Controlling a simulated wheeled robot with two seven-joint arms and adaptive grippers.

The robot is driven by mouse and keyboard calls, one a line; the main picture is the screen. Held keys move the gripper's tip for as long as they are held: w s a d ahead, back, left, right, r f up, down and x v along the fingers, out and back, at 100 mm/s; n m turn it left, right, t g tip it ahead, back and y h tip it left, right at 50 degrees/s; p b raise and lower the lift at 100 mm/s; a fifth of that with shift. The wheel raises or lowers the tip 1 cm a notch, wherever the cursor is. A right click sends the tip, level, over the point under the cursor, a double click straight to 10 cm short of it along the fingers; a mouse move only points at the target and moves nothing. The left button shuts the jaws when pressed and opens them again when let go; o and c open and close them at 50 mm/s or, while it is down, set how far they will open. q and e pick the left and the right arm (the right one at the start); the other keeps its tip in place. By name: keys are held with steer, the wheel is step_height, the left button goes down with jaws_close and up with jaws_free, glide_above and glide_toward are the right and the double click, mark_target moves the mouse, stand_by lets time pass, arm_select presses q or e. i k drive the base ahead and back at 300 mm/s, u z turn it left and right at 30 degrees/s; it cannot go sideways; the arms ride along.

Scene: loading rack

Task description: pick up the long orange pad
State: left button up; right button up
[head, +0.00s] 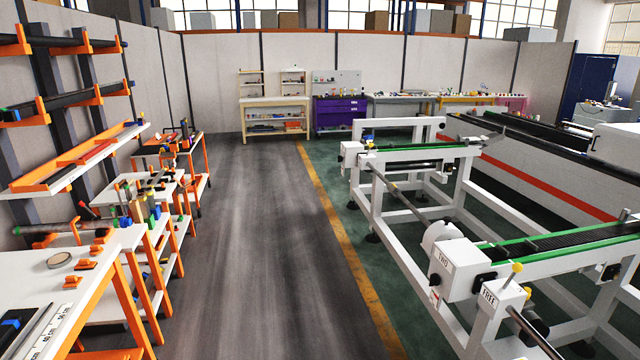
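Neither of my grippers is in view. Small orange pieces (86,266) lie on the white table (35,285) at the lower left, beside a round tan ring (59,260). A long orange tray-like piece (75,160) lies on the sloped white shelf of the rack at the left. I cannot tell which of these, if any, is the long orange pad; no piece stands out clearly as a long pad.
A wall rack with orange brackets (82,95) stands at the left. More cluttered tables (140,188) line that side. The grey floor aisle (250,240) is clear. White conveyor frames (465,275) fill the right. A purple cabinet (338,117) stands at the back.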

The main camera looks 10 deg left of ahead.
mark_target(83, 264)
steer(key=u, duration=0.75)
steer(key=i, duration=1.75)
steer(key=u, duration=1.1)
